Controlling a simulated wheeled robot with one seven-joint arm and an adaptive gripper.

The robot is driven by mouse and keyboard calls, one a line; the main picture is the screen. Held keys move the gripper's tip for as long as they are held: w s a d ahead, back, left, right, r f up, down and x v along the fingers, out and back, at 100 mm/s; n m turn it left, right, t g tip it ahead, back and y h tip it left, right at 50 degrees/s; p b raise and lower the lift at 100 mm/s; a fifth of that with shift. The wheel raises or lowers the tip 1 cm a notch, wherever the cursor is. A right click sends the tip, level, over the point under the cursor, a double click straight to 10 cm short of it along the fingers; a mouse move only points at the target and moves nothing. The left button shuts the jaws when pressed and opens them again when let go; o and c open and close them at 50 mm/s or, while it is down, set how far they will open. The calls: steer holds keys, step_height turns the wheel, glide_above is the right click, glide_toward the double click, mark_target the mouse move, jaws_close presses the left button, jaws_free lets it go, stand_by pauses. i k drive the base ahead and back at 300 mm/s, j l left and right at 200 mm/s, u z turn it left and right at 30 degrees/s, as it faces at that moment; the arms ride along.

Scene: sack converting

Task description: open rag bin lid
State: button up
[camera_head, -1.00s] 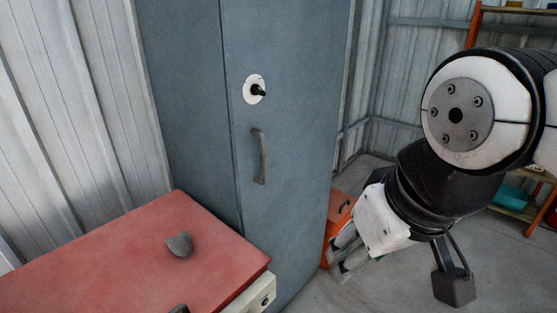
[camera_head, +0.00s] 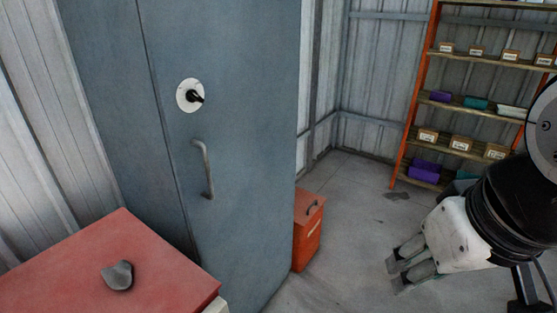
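The orange-red rag bin (camera_head: 306,247) stands on the floor against the right side of the grey cabinet. Its lid (camera_head: 308,203) looks shut and carries a dark handle (camera_head: 315,207) on top. My gripper (camera_head: 393,275) is to the right of the bin and nearer to me, apart from it, pointing left and down. Its two fingers show a narrow gap between the tips, and I see nothing held in it. The bin's left side is hidden by the cabinet.
The tall grey cabinet (camera_head: 240,120) has a door handle (camera_head: 203,168) and a black knob. A red-topped bench (camera_head: 60,270) with a grey lump (camera_head: 117,275) is at lower left. Shelves (camera_head: 468,95) with boxes stand at back right. The floor (camera_head: 350,200) right of the bin is clear.

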mark_target(308, 204)
steer(key=i+l, duration=0.35)
steer(key=i, duration=0.15)
steer(key=i+l, duration=0.4)
steer(key=i, duration=0.15)
steer(key=i+l, duration=0.35)
steer(key=i, duration=0.15)
steer(key=i+l, duration=0.35)
steer(key=i, duration=0.15)
